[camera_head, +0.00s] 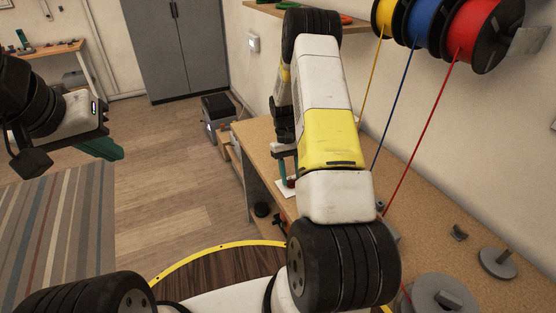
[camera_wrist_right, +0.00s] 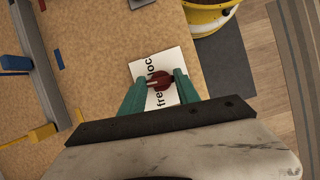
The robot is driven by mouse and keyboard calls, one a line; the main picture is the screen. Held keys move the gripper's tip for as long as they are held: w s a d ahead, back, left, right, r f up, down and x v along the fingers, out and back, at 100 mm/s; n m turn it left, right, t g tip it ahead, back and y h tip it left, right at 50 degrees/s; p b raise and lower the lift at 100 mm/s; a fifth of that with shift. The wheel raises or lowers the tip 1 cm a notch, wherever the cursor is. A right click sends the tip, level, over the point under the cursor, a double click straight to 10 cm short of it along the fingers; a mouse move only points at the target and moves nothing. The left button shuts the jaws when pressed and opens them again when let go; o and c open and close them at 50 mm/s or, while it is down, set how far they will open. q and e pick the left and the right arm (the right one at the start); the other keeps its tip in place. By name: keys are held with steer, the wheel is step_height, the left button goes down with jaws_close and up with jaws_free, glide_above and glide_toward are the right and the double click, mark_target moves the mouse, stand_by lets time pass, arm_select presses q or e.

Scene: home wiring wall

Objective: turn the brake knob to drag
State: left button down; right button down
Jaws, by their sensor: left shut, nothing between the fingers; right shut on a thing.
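The red brake knob (camera_wrist_right: 163,79) sits on a white card (camera_wrist_right: 144,66) on the bench, between the green fingers of my right gripper (camera_wrist_right: 160,88), which is shut on it. A pale mark shows on the knob's left side in the right wrist view. The card's print reads "free" and part of "lock"; any other label is hidden. In the head view the knob (camera_head: 291,182) is a small red spot beside a green finger of the right gripper (camera_head: 284,171). My left gripper (camera_head: 113,151) is shut and empty, over the floor far left of the bench.
The workbench (camera_head: 420,205) runs along the right wall. Yellow, blue and red wires run down from spools (camera_head: 472,35) on the wall. Grey round weights (camera_head: 497,262) stand on the bench's near right. In the wrist view a grey rail (camera_wrist_right: 42,70) lies left of the card.

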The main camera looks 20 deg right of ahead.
steer(key=shift+n, duration=0.6)
steer(key=c, duration=0.9)
jaws_free()
steer(key=shift+v, duration=3.95)
steer(key=shift+a, duration=0.2)
